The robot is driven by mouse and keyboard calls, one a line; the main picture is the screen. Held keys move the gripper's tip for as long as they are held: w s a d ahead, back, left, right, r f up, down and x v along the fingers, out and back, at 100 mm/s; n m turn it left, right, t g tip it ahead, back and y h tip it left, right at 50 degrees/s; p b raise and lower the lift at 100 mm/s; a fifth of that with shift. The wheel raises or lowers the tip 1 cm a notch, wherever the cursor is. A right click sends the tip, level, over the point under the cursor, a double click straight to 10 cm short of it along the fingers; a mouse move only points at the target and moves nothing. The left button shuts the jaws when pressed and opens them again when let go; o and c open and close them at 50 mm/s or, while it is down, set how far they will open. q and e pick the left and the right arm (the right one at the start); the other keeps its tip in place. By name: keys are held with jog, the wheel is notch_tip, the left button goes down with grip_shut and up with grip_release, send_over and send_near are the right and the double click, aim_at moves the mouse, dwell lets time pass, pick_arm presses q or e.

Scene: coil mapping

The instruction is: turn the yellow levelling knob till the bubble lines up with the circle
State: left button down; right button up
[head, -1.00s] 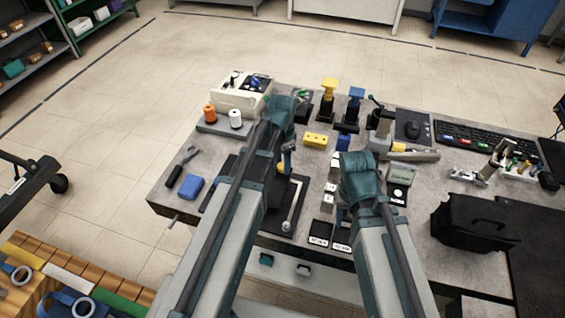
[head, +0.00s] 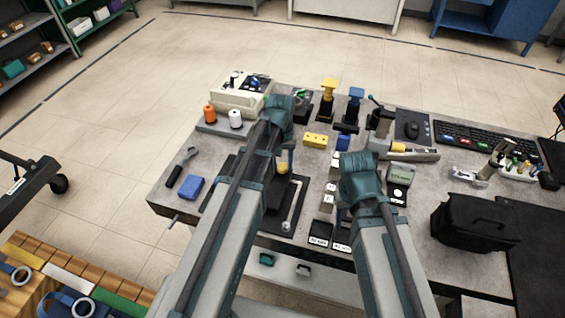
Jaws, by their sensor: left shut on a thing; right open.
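The yellow levelling knob (head: 283,168) shows in part beside my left arm, above a dark base plate (head: 283,221) with a pale bar lying on it. My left gripper (head: 279,152) is shut at the knob; my own wrist and forearm hide most of its fingers and the grip. The bubble and the circle cannot be made out. My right gripper (head: 352,196) is open over the small blocks at the table's middle, its fingers mostly hidden under my wrist.
Orange (head: 210,113) and white spools stand at the back left, before a cream instrument (head: 240,95). A yellow block (head: 319,140), yellow and blue stands, a keyboard (head: 485,139) and a black case (head: 475,222) lie around. A blue block (head: 191,187) sits left of my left arm.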

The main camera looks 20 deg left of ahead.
aim_at(281, 165)
pick_arm(q)
jog(key=shift+a+n, duration=0.1)
jog(key=shift+n, duration=1.7)
jog(key=shift+c, duration=1.9)
grip_release()
jog(key=shift+r, duration=0.2)
pick_arm(e)
jog(key=shift+r, duration=0.15)
pick_arm(q)
notch_tip(281, 165, up, 14)
jog(key=p, duration=1.3)
jog(key=shift+a+f+p, duration=0.15)
jog(key=shift+f+p, duration=0.05)
jog(key=shift+p, duration=0.2)
pick_arm(e)
notch_tip(281, 165, up, 14)
jog(key=shift+f, duration=0.2)
pick_arm(q)
jog(key=shift+w, duration=0.1)
